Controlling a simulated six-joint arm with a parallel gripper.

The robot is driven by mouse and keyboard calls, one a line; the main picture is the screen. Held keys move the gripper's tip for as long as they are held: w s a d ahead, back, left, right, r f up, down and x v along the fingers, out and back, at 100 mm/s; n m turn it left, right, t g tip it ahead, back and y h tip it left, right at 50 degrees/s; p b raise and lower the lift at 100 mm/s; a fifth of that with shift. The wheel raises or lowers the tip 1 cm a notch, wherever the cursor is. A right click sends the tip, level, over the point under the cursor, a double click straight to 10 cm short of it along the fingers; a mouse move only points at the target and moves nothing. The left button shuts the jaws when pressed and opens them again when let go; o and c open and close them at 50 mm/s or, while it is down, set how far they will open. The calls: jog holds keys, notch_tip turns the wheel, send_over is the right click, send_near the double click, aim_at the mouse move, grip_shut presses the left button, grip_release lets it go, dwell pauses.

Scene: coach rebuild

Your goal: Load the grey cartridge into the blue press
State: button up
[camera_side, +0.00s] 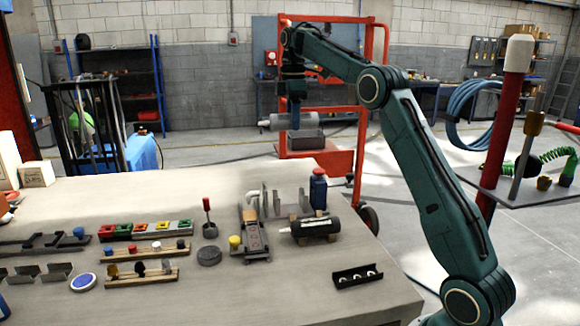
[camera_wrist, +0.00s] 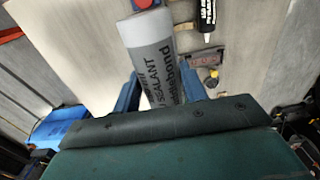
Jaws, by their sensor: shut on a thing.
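The grey cartridge (camera_side: 278,122) is held level in my gripper (camera_side: 295,112), high above the far side of the bench, with its pale nozzle end to the left. In the wrist view the cartridge (camera_wrist: 152,50) shows dark "SEALANT" lettering and lies between the two blue fingers of my gripper (camera_wrist: 160,92). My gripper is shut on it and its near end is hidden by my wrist. I cannot make out for sure a blue press in either view.
A black cartridge (camera_side: 318,226) lies on a wooden cradle near a blue bottle (camera_side: 318,190) with a red cap. A grey device (camera_side: 254,240) and upright grey plates stand beside them. A black tray (camera_side: 357,276) lies near the right edge. Bare bench lies in front.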

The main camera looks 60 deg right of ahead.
jog(key=shift+w+d+f, duration=0.15)
jog(key=shift+w+d, duration=0.05)
jog(key=shift+w, duration=0.45)
jog(key=shift+f, duration=0.15)
notch_tip(320, 180, down, 14)
dwell(0.5)
jog(key=shift+f, duration=2.25)
jog(key=shift+f, duration=1)
dwell(2.1)
jog(key=o, duration=1.2)
